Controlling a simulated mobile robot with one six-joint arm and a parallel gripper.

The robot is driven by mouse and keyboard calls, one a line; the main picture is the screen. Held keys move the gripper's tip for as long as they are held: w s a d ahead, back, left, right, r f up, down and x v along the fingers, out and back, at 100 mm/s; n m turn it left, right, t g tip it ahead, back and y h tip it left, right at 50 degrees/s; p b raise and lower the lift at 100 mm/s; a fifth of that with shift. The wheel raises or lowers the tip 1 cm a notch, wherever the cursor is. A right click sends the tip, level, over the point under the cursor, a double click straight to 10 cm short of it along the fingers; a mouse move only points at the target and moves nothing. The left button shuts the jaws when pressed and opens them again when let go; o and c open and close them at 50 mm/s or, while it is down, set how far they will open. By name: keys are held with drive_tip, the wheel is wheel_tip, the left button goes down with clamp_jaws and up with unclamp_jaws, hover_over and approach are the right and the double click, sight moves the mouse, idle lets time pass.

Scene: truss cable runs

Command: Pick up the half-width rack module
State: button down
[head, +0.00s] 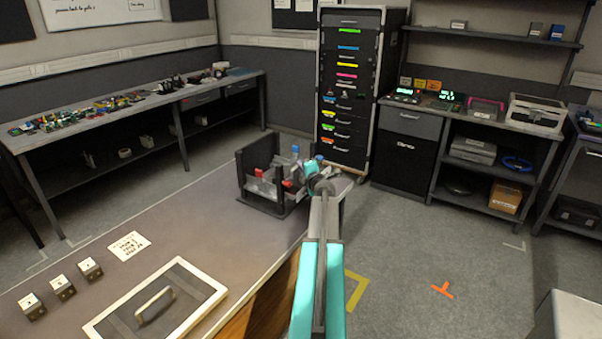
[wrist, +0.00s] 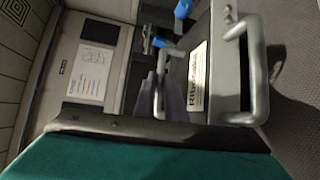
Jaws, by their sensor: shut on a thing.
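The half-width rack module shows in the wrist view as a dark grey box (wrist: 222,85) with a white printed label and two bent metal handles, one on each side. In the head view my gripper (head: 300,178) is at a black open-sided frame (head: 246,172) at the table's far end. Grey parts with red and blue pieces show inside this frame. My wrist hides part of the frame, and I cannot clearly make out the module there.
A framed panel with a handle (head: 155,304), several small blocks (head: 63,288) and a paper card (head: 129,245) lie on the near table. A tall drawer rack (head: 347,90) stands behind the frame. Open floor (head: 420,255) lies to the right.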

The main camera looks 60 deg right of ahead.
drive_tip(key=shift+r, duration=0.15)
drive_tip(key=shift+r, duration=0.1)
drive_tip(key=shift+s+r, duration=0.1)
drive_tip(key=shift+s, duration=0.1)
drive_tip(key=s+b, duration=0.2)
drive_tip(key=s, duration=1.5)
drive_tip(key=shift+s, duration=0.3)
drive_tip(key=shift+s, duration=0.1)
